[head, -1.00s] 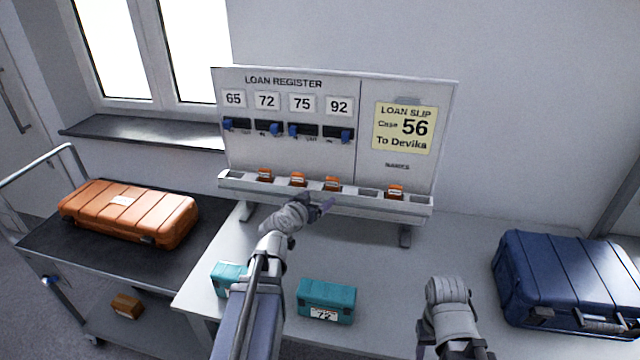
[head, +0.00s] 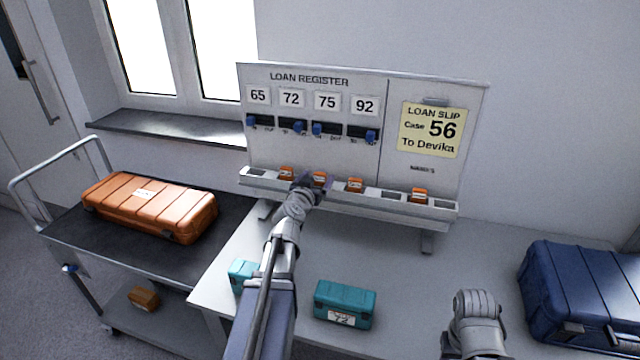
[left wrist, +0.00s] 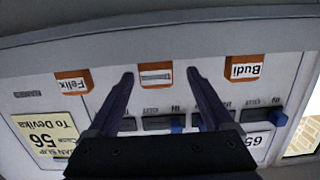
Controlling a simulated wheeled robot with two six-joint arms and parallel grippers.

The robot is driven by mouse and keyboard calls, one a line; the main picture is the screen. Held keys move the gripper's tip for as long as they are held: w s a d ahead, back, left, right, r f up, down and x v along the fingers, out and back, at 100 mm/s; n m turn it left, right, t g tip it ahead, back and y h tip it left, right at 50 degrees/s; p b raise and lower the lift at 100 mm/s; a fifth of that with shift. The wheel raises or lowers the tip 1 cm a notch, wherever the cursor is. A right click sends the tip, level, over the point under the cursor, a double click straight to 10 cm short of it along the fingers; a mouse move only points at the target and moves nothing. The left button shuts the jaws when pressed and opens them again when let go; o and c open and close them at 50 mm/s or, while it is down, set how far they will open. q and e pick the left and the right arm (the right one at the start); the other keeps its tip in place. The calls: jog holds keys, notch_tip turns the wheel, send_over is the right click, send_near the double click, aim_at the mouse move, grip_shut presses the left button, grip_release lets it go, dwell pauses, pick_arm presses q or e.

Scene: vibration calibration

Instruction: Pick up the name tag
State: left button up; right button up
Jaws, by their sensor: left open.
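Several orange name tags stand in the slotted rail (head: 388,205) below the loan register board. In the left wrist view, which is upside down, one tag reads "Budi" (left wrist: 244,69) and another "Felix" (left wrist: 73,82). A tag (left wrist: 156,76) whose text I cannot read lies between them. My left gripper (head: 318,181) is at the rail, over the second tag from the left in the head view. In the left wrist view its open fingers (left wrist: 160,78) appear either side of the middle tag, with nothing gripped. My right wrist shows at the lower right; its jaws do not.
The board (head: 310,130) shows 65, 72, 75 and 92 and a yellow slip (head: 430,130), "Case 56 To Devika". Teal cases (head: 344,304) lie on the table, a blue case (head: 580,290) at right. An orange case (head: 150,207) lies on the cart.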

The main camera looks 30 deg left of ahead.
aim_at(323, 174)
pick_arm(q)
jog(key=x, duration=0.3)
jog(key=b+x, duration=0.1)
jog(key=x, duration=0.1)
jog(key=shift+d+f, duration=0.2)
jog(key=shift+f, duration=0.1)
jog(key=shift+s, duration=0.1)
grip_shut()
